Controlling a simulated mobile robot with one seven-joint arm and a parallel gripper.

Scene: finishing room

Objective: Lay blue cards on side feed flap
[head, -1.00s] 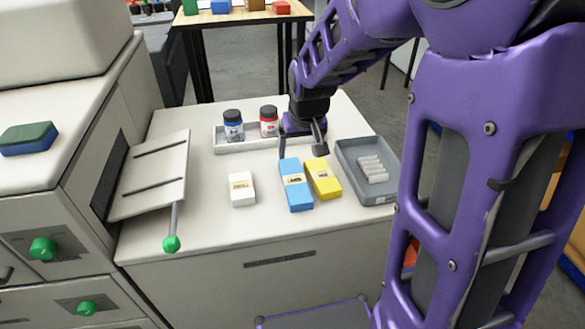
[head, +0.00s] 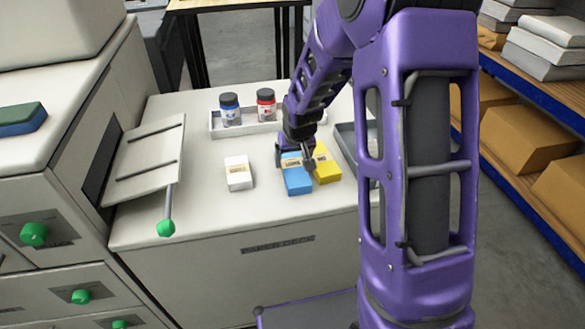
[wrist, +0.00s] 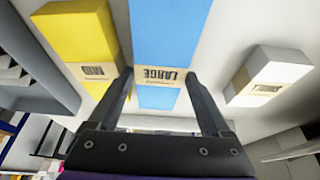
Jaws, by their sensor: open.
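The blue cards (head: 297,181) form a banded stack lying on the counter, between a white stack and a yellow stack. In the wrist view the blue stack (wrist: 168,35), with a tan band reading LARGE, lies between my fingertips. My gripper (head: 295,161) is open, its fingers on either side of the band; contact cannot be told. It also shows in the wrist view (wrist: 160,85). The side feed flap (head: 146,160) is a tilted pale plate with two dark slots at the left machine, with a green-knobbed lever (head: 166,227) at its front corner.
The yellow stack (head: 326,166) lies close to the right of the blue one. The white stack (head: 238,173) lies to the left, with clear counter around it. A white tray with two bottles (head: 228,129) stands behind. A grey tray (head: 347,140) is partly hidden by my arm.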

